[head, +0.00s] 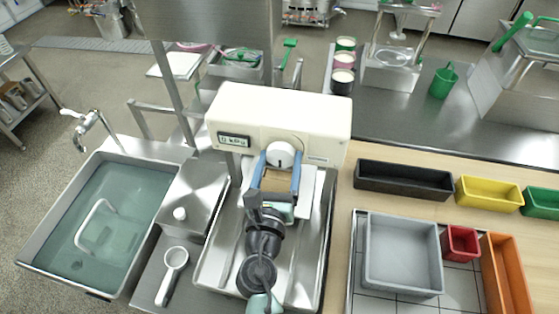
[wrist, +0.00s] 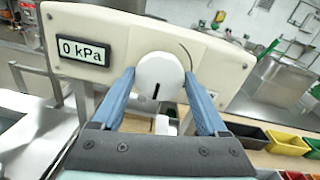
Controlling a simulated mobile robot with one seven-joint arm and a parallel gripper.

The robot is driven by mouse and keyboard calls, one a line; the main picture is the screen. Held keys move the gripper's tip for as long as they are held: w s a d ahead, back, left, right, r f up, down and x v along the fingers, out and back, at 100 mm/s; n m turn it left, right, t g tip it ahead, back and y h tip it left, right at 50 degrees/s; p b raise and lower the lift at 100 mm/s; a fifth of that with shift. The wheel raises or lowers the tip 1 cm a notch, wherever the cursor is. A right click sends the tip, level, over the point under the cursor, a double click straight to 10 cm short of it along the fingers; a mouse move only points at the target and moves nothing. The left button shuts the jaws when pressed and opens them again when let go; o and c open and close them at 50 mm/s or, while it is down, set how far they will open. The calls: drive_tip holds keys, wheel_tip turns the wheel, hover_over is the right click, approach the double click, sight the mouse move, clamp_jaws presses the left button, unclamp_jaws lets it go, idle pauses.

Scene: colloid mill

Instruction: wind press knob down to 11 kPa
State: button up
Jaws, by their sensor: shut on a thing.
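The press knob is a white round dial with a short dark mark, on the front of the cream press housing; it shows in the head view (head: 281,154) and the wrist view (wrist: 158,78). In the wrist view the mark is near upright, in the knob's lower half. The display left of the knob reads 0 kPa in the wrist view (wrist: 83,50); it also shows in the head view (head: 234,140). My gripper (head: 279,161) has its blue fingers on both sides of the knob and is shut on it. In the wrist view the fingertips (wrist: 160,74) flank the knob.
A sink of water (head: 108,220) and a lidded steel box (head: 195,192) stand on the left. A grey tray (head: 403,285) and black, yellow and green bins lie on the right. A curved line marks the housing beside the knob.

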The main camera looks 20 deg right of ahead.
drive_tip(key=shift+f+m, duration=0.1)
drive_tip(key=shift+m, duration=0.2)
drive_tip(key=m+b, duration=0.3)
drive_tip(key=m, duration=0.1)
drive_tip(key=shift+f+m, duration=0.1)
drive_tip(key=shift+m, duration=0.2)
drive_tip(key=m+b, duration=0.4)
drive_tip(key=m, duration=0.2)
drive_tip(key=shift+f+m+h, duration=0.1)
drive_tip(key=shift+m+h, duration=0.2)
drive_tip(key=shift+h, duration=0.1)
drive_tip(key=m+b, duration=0.4)
drive_tip(key=m, duration=0.2)
drive_tip(key=shift+m+b, duration=0.3)
drive_tip(key=shift+b, duration=0.05)
drive_tip(key=m+b, duration=0.4)
drive_tip(key=m, duration=0.2)
drive_tip(key=shift+h, duration=0.3)
drive_tip(key=o, duration=1.3)
drive_tip(key=shift+c, duration=0.2)
